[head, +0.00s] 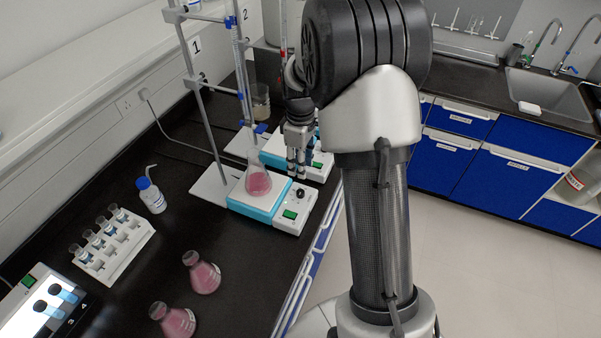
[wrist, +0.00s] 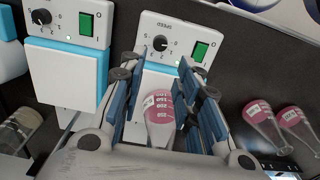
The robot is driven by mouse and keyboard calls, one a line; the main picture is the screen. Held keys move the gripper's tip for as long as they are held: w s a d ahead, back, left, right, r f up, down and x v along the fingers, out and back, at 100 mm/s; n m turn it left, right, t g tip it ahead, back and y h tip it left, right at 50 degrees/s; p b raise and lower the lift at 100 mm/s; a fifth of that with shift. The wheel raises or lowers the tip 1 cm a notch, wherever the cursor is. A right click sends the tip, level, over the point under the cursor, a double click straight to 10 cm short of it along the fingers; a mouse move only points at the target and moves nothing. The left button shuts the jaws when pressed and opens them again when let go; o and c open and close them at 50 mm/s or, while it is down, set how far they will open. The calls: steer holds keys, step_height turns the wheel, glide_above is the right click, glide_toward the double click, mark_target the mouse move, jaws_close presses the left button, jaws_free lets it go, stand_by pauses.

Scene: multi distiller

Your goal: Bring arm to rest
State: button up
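My arm (head: 378,215) rises in front of the head camera and bends over at the top toward the bench. My gripper (head: 297,168) hangs with its fingers down near the two stirrers, to the right of a flask of pink liquid (head: 258,183). In the wrist view my gripper (wrist: 165,85) has its two blue-padded fingers spread apart. The same flask (wrist: 158,108) shows between them in that view, with visible gaps on both sides. The flask stands on the nearer white and blue stirrer (head: 268,206), which also shows in the wrist view (wrist: 177,42).
A second stirrer (head: 310,156) and tall metal stands (head: 198,110) stand close by. Two pink flasks (head: 203,275) (head: 177,321), a vial rack (head: 112,246) and a blue-capped bottle (head: 151,196) occupy the near bench. Open floor (head: 470,240) lies right of my arm.

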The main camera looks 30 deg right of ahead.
steer(key=shift+r, duration=0.35)
steer(key=s+a+r+m+t, duration=0.1)
steer(key=s+a+r+m, duration=0.1)
steer(key=s+a+r, duration=0.4)
steer(key=s+a+r+m+t, duration=0.1)
steer(key=s+a+r+m, duration=0.15)
steer(key=s+r, duration=0.45)
steer(key=s+a+r+m+t, duration=0.1)
steer(key=s+a+r, duration=0.1)
steer(key=s, duration=0.4)
steer(key=s+a+r+m+t, duration=0.1)
steer(key=s+a+m, duration=0.1)
steer(key=s, duration=0.5)
steer(key=shift+a+r+t, duration=0.3)
steer(key=shift+a+r, duration=0.1)
steer(key=shift+a, duration=0.45)
steer(key=shift+w, duration=0.1)
